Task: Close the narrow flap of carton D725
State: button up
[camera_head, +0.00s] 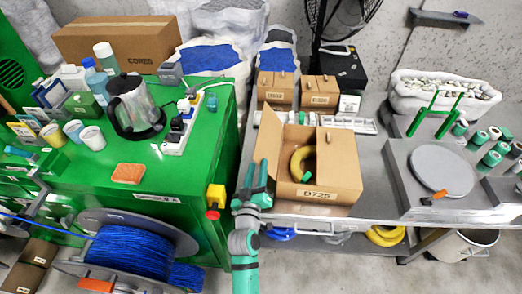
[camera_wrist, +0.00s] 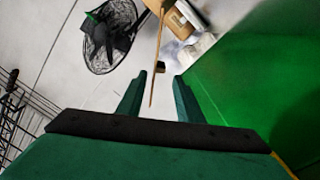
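Carton D725 (camera_head: 318,194) is an open tan box on the grey bench, its label facing the front. A yellow coil (camera_head: 297,160) lies inside. A narrow flap (camera_head: 268,140) stands up at its left side, and a broader flap (camera_head: 340,157) stands at the right. My gripper (camera_head: 256,168) is just left of the carton, beside the narrow flap. In the wrist view, my gripper (camera_wrist: 157,90) has its two green fingers apart, with a thin tan panel edge (camera_wrist: 155,65) showing in the gap. I cannot tell whether either finger touches it.
Two smaller cartons (camera_head: 277,90) stand behind, with a white tray strip (camera_head: 350,124) and a fan (camera_head: 342,20). A green cabinet (camera_head: 210,150) with a red stop button (camera_head: 213,213) is at the left. A grey plate (camera_head: 441,168) lies right of the carton.

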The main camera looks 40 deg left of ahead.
aim_at(261, 150)
jog(key=x, duration=0.8)
jog(key=shift+w+a, duration=0.1)
jog(key=shift+w, duration=0.05)
grip_shut()
